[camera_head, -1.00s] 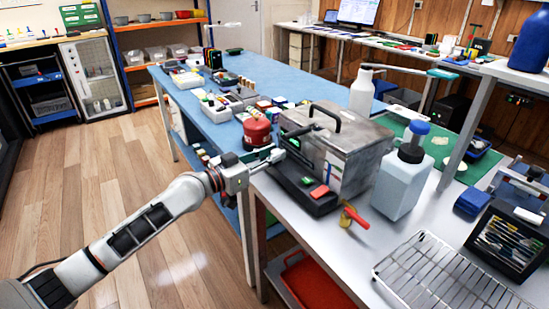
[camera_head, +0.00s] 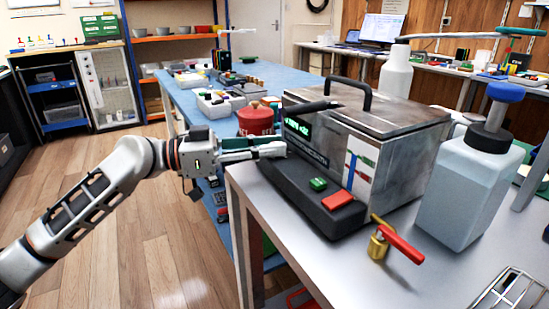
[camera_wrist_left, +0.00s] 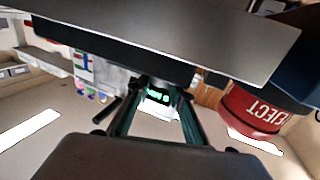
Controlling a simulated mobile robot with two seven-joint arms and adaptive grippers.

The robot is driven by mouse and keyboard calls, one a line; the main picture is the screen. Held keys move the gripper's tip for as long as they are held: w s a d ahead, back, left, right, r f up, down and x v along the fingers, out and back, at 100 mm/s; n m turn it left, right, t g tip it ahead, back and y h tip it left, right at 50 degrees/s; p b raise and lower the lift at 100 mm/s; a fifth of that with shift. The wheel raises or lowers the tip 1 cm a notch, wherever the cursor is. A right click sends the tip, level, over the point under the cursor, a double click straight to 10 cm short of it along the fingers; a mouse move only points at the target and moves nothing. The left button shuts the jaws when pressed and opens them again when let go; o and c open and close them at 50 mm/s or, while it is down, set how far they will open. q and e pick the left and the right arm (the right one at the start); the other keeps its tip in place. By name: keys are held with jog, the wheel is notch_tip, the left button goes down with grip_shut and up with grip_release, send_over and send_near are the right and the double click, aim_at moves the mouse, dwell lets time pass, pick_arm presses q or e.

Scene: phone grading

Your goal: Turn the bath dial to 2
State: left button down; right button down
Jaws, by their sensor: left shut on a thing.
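The bath (camera_head: 390,135) is a metal box with a lid and black handle, standing on the grey bench. Its dark front panel carries a green lit display (camera_head: 298,127), a green button (camera_head: 318,184) and a red button (camera_head: 337,200). My left gripper (camera_head: 280,149) reaches in from the left, its fingertips at the panel just below the display. The fingers are closed on what I take to be the bath dial, which they hide; its setting cannot be read. In the left wrist view, the fingers (camera_wrist_left: 155,105) converge with the green display (camera_wrist_left: 158,95) between them. My right gripper is out of view.
A red container (camera_head: 255,120) stands just behind my left gripper; its lettering shows in the wrist view (camera_wrist_left: 250,110). A brass valve with a red lever (camera_head: 380,243) and a blue-capped bottle (camera_head: 470,185) stand right of the bath.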

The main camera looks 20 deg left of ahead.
pick_arm(q)
jog(key=m+g, duration=0.1)
jog(key=m+g+h+b, duration=0.1)
jog(key=shift+w+f+g, duration=0.1)
jog(key=shift+w+g, duration=0.15)
jog(key=shift+g, duration=0.05)
jog(key=m+g+h, duration=0.1)
jog(key=m+g, duration=0.1)
jog(key=g, duration=0.1)
jog(key=m+g+h, duration=0.1)
jog(key=g, duration=0.1)
jog(key=shift+w+a+m+g, duration=0.1)
jog(key=shift+w+m+g, duration=0.1)
jog(key=shift+m+g, duration=0.5)
jog(key=shift+g, duration=0.2)
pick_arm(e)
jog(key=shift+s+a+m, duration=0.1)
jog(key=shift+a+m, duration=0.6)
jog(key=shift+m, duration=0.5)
pick_arm(q)
jog(key=shift+m+g, duration=0.3)
jog(key=shift+g, duration=0.2)
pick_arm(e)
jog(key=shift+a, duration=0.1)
pick_arm(q)
jog(key=c, duration=2)
grip_release()
jog(key=shift+c, duration=0.2)
jog(key=shift+t, duration=0.5)
